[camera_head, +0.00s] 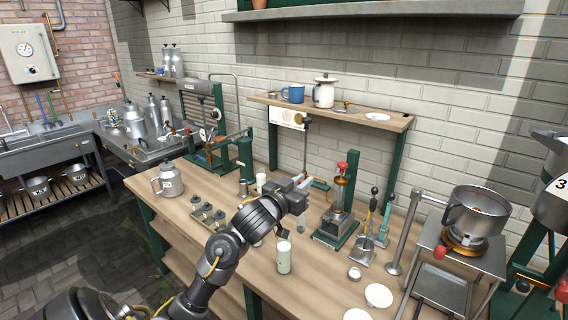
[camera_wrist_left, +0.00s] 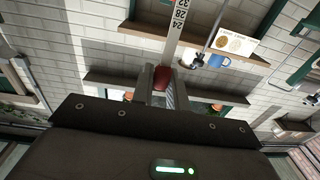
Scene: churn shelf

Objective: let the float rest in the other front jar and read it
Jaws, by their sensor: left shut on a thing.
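My left gripper (camera_head: 303,185) is shut over the workbench. In the left wrist view, its fingers (camera_wrist_left: 163,90) close on a red part. A pale strip with scale marks 24, 28 and 32, apparently the float's stem (camera_wrist_left: 178,30), shows just beyond the fingers. How far the float reaches below my fingers is unclear in the head view. A pale glass jar (camera_head: 284,256) stands upright at the front of the bench, below and left of my gripper. A greenish glass shape (camera_head: 301,224) shows right under my gripper; I cannot tell whether it is another jar or the float. My right gripper is out of view.
A raised shelf (camera_head: 335,108) with a blue mug (camera_head: 293,93) and a white pot (camera_head: 323,93) stands behind. A green-based device (camera_head: 336,230) is close to the right. White dishes (camera_head: 379,295) lie at the front right. A metal can (camera_head: 168,180) stands left.

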